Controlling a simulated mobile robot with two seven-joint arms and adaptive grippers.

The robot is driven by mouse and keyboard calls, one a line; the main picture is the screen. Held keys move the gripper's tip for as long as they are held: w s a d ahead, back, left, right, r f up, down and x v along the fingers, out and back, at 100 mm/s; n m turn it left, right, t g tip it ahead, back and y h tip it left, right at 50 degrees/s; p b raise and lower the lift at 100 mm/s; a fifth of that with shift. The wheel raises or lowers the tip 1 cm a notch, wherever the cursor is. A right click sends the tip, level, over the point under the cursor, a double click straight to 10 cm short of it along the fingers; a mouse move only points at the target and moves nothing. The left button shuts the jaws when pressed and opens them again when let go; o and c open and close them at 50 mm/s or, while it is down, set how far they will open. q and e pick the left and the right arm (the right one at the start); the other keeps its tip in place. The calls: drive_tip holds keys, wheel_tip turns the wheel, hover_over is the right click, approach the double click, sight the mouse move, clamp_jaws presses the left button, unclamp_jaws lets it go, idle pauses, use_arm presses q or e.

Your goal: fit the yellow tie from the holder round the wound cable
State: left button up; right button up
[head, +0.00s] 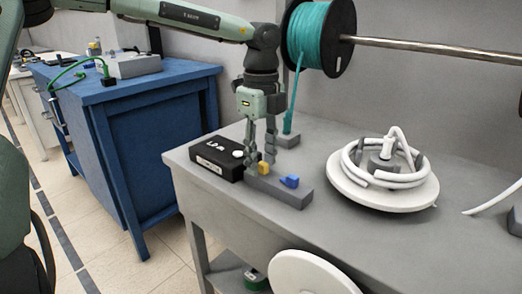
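The yellow tie (264,168) stands in the grey holder (298,197) near the front left of the grey workbench. A blue tie (289,181) sits to its right in the same holder. My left gripper (260,161) points down over the holder, its fingertips right at the yellow tie and partly in front of it. Whether the fingers grip the tie cannot be made out. The wound cable (352,169) is a white coil on a round white plate (395,200) to the right. My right gripper is not in view.
A black box (217,158) lies left of the holder. A teal cable spool (320,35) hangs on a metal rod (430,48) behind, its strand running down to a grey block (287,140). A blue cabinet (150,130) stands left. Bench between holder and plate is clear.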

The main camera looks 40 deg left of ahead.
use_arm(q)
clamp_jaws()
drive_tip(key=c, duration=0.8)
unclamp_jaws()
clamp_jaws()
drive_tip(key=shift+r, duration=0.4)
drive_tip(key=shift+r, duration=0.45)
drive_tip(key=shift+r+p, duration=0.2)
drive_tip(key=shift+p, duration=0.1)
